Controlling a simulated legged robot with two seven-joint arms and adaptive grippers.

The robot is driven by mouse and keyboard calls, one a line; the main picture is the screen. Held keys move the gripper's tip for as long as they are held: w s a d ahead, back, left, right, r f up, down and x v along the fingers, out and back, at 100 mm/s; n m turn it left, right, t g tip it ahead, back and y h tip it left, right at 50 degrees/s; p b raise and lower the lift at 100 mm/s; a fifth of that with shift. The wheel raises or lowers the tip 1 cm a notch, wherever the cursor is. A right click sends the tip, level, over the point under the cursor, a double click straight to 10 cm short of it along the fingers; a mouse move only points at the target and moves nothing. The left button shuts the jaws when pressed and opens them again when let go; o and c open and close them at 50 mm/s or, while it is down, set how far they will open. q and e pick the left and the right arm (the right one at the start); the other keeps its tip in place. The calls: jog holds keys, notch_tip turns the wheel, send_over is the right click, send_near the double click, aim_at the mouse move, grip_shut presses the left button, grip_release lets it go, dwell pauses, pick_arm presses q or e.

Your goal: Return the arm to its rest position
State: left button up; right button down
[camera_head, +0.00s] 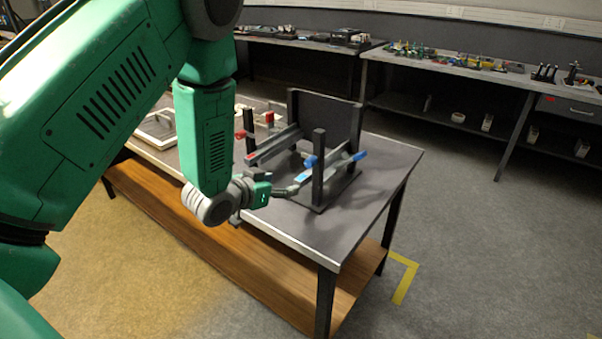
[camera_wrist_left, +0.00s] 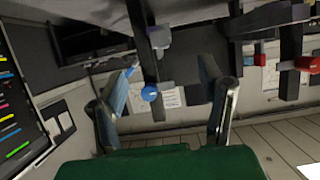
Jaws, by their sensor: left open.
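My left arm comes in from the left in the head view, and its gripper (camera_head: 292,188) is at the front of the dark truss stand (camera_head: 318,165) on the table. In the left wrist view the gripper (camera_wrist_left: 166,95) has its two fingers spread wide with nothing held between them. In the head view the stand carries grey rails (camera_head: 272,147) with red ends (camera_head: 240,134) and blue ends (camera_head: 310,161). My right gripper is in neither view.
The table (camera_head: 390,155) has a grey top with clear room right of the stand and a wooden lower shelf (camera_head: 200,230). Pale frames (camera_head: 158,130) lie at its left, partly hidden by my arm. Benches with small parts (camera_head: 450,62) line the back wall. Floor is open at right.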

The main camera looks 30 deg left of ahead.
pick_arm(q)
jog(key=s+d+f+g, duration=0.2)
jog(key=s+f+g, duration=0.1)
jog(key=s+f, duration=0.4)
jog(key=s+d+f+g, duration=0.3)
jog(key=s+f, duration=0.4)
jog(key=s+d+f+g, duration=0.2)
jog(key=s+f+g, duration=0.1)
jog(key=s, duration=0.6)
jog(key=s+d+f+g+y, duration=0.1)
jog(key=s+d+f+g, duration=0.1)
jog(key=s, duration=0.8)
notch_tip(320, 180, down, 2)
jog(key=shift+s+d+f+g, duration=0.1)
jog(key=shift+s+d+g, duration=0.25)
jog(key=shift+g, duration=0.55)
jog(key=shift+w, duration=0.2)
jog(key=shift+c, duration=0.4)
